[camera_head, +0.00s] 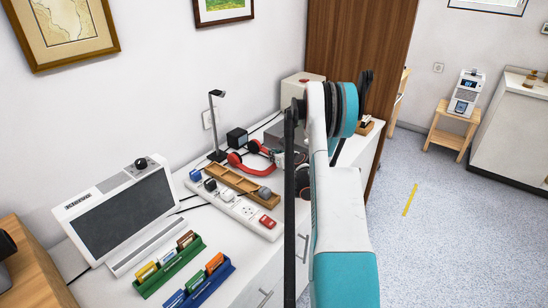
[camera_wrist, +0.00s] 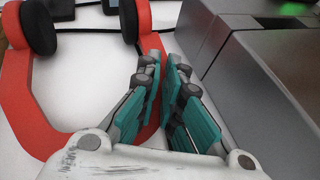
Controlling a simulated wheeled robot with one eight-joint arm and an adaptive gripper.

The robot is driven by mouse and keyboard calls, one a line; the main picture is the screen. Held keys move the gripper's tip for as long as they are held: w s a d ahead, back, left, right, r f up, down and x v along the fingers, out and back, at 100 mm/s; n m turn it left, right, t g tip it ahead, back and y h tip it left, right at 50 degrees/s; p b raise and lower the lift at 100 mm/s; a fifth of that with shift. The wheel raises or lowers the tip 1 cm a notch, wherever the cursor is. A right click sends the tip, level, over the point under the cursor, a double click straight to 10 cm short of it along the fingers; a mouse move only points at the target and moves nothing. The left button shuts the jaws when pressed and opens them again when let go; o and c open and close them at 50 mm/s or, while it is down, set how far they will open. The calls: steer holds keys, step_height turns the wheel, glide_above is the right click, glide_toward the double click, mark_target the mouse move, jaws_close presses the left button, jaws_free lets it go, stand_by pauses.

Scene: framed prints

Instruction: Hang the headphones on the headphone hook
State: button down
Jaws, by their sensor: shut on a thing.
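The red headphones (camera_head: 236,163) with black ear cups lie on the white desktop, just right of the slim black stand. In the wrist view the red band (camera_wrist: 18,105) curves on the left, with black cups at the top. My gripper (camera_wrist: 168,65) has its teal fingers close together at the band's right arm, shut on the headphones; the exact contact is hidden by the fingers. The black stand (camera_head: 213,125) is upright near the wall with a short arm at its top, and looks like the headphone hook. It carries nothing.
A grey box (camera_wrist: 250,85) stands close right of my fingers. A white power strip (camera_head: 245,212), a wooden tray (camera_head: 232,180), a small black box (camera_head: 237,138) and a white monitor-like device (camera_head: 120,210) crowd the desk. My arm hides part of the desk's right side.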

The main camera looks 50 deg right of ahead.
steer(key=c, duration=2.2)
jaws_free()
steer(key=shift+f, duration=0.15)
steer(key=o, duration=0.4)
steer(key=shift+o, duration=0.2)
steer(key=shift+s+r+p, duration=0.2)
steer(key=shift+s+p, duration=0.1)
steer(key=shift+p, duration=0.1)
steer(key=p+v, duration=0.1)
steer(key=v, duration=0.2)
steer(key=a+p+v, duration=0.1)
steer(key=v, duration=0.2)
steer(key=shift+s+a+r, duration=0.1)
steer(key=shift+s, duration=0.15)
